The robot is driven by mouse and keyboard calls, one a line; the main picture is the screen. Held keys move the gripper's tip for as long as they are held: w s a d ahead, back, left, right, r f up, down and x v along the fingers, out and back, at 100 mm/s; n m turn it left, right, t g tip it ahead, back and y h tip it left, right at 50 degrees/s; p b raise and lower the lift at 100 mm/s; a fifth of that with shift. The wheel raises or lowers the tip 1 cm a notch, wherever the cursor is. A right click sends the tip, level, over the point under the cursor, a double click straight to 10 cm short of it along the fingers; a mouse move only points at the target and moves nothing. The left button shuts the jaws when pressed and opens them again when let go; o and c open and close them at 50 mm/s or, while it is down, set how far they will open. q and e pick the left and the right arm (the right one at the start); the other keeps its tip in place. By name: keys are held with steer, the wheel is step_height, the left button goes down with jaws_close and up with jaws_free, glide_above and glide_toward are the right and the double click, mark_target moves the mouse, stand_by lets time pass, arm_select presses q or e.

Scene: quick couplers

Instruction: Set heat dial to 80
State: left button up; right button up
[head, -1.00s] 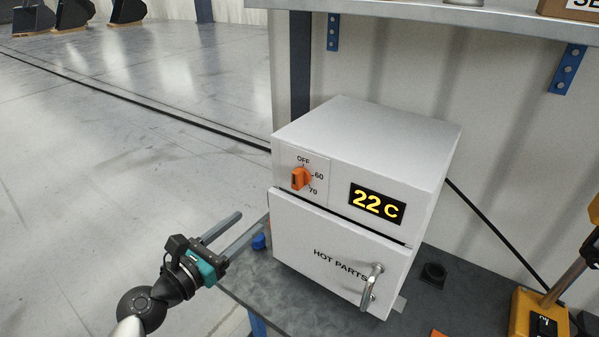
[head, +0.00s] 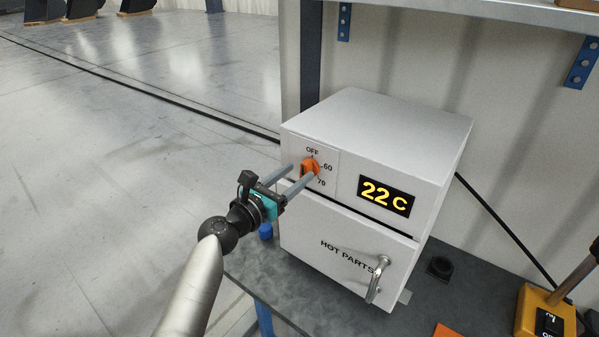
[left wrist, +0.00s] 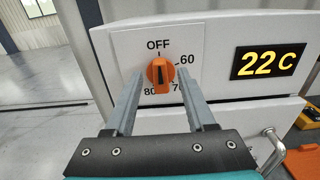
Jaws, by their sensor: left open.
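The orange heat dial (head: 309,167) is on the upper left front of the white oven (head: 385,125). In the left wrist view the dial (left wrist: 160,75) stands upright, with a dark line along its lower part and the marks OFF, 60, 70 and 80 around it. The display (head: 386,196) reads 22 C. My left gripper (head: 303,172) is open, its fingers pointing at the dial. In the left wrist view the fingertips (left wrist: 158,80) lie to either side of the dial; I cannot tell whether they touch it. My right gripper is out of view.
The oven door with HOT PARTS lettering has a metal handle (head: 377,279). A blue object (head: 265,231) lies on the dark bench by the oven's left side. A yellow device with a lever (head: 545,312) stands at right. A shelf runs above.

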arm_select(q)
steer(key=shift+x, duration=1.05)
jaws_close()
